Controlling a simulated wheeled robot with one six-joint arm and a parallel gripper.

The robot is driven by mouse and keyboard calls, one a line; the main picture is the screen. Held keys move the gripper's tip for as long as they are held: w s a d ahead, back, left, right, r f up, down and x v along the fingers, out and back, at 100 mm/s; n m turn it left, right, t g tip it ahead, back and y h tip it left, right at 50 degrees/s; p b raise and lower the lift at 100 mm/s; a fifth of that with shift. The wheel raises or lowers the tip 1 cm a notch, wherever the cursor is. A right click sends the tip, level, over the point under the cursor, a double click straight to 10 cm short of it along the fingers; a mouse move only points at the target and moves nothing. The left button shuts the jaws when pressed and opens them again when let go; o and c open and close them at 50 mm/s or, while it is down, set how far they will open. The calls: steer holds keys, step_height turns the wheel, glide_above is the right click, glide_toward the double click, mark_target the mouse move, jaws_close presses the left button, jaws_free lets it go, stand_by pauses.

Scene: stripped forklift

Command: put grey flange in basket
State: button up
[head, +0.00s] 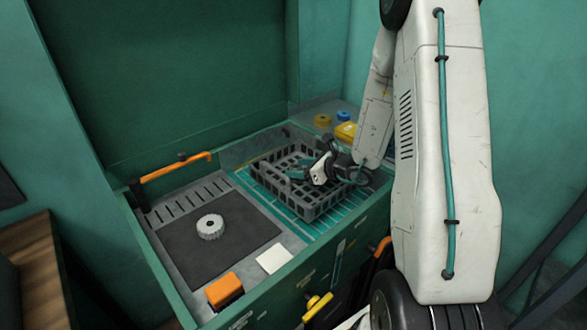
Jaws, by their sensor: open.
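The grey flange (211,227) is a round, ridged disc with a dark centre hole. It lies flat on the dark mat (188,248) on the left part of the bench. The basket (318,207) is a dark grey open-grid crate to the right, on a teal slatted area. My gripper (298,172) is open, at the end of my white arm, over the basket and well to the right of the flange. Its fingers partly hide the basket's inside, so I cannot tell what lies in it.
An orange bar handle (176,167) rises at the bench's left back. An orange block (225,290) and a white square (273,260) lie near the front edge. Yellow (346,131) and blue items stand behind the basket. Green walls close the back.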

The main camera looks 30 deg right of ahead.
steer(key=v, duration=0.9)
steer(key=s+a+r+n+g+y, duration=0.2)
steer(key=s+a+r+n+g, duration=0.2)
steer(key=a+r+n, duration=0.35)
steer(key=s+a+r+n+g+y, duration=0.2)
steer(key=s+a+r+n+g, duration=0.25)
steer(key=a+n, duration=0.5)
steer(key=s+a+r+n+g+h, duration=0.2)
steer(key=s+a+n, duration=0.1)
steer(key=s+n, duration=0.15)
steer(key=s+a+r+n+g+h, duration=0.1)
steer(key=s+a+r+n+h, duration=0.15)
steer(key=s, duration=0.25)
steer(key=s+d+r+n+h, duration=0.2)
steer(key=s+d+n+h, duration=0.3)
steer(key=s, duration=0.3)
steer(key=shift+r+n+t, duration=0.15)
steer(key=shift+n+t, duration=0.2)
steer(key=shift+n, duration=0.55)
steer(key=shift+h, duration=0.25)
